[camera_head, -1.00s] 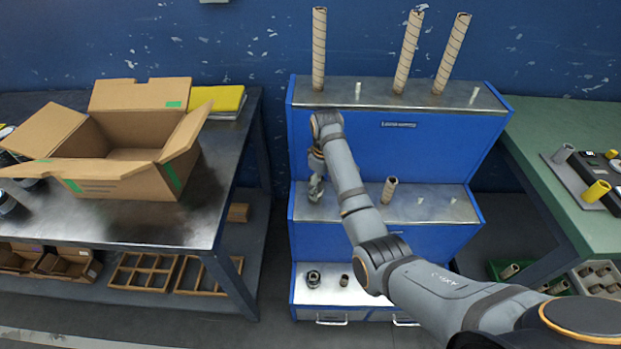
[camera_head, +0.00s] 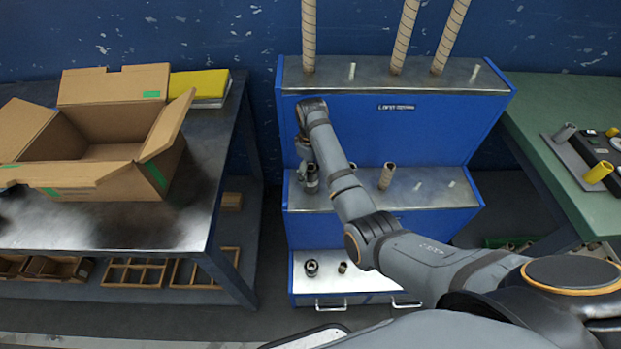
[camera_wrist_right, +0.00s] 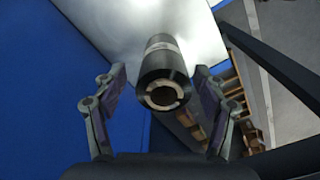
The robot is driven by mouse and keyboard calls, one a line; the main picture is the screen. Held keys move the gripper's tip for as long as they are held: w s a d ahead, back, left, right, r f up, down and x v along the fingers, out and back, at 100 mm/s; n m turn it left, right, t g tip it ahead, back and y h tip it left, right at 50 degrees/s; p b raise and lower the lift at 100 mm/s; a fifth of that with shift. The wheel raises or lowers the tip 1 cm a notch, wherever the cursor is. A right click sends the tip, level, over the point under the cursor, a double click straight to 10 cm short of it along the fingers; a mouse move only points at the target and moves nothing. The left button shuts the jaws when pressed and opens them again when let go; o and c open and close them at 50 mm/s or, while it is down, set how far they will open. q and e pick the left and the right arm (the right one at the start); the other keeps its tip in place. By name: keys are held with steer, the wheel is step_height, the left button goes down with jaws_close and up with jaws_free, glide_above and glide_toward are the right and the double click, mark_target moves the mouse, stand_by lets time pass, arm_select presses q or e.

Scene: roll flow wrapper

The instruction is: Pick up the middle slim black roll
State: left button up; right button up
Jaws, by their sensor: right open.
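In the right wrist view a slim black roll (camera_wrist_right: 160,68) with a light core end and a grey band stands on the shiny step, end toward the camera. My right gripper (camera_wrist_right: 160,78) is open, with one finger on each side of it and visible gaps. In the head view my right gripper (camera_head: 310,180) points down at the left end of the middle step (camera_head: 430,190) of the blue rack. There it is hard to tell the roll from the gripper. My left gripper is not in view.
A slim brown roll (camera_head: 387,176) stands on the middle step, to the right. Tall brown rolls (camera_head: 309,40) stand on the top step (camera_head: 330,77). A short dark roll (camera_head: 311,267) stands on the bottom step. An open carton (camera_head: 95,165) is on the left table.

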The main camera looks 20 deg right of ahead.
mark_target(310, 179)
step_height(310, 179, down, 3)
steer(key=shift+a+f, duration=0.15)
steer(key=shift+f, duration=0.4)
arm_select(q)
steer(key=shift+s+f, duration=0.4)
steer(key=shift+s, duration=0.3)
arm_select(e)
steer(key=c, duration=1.4)
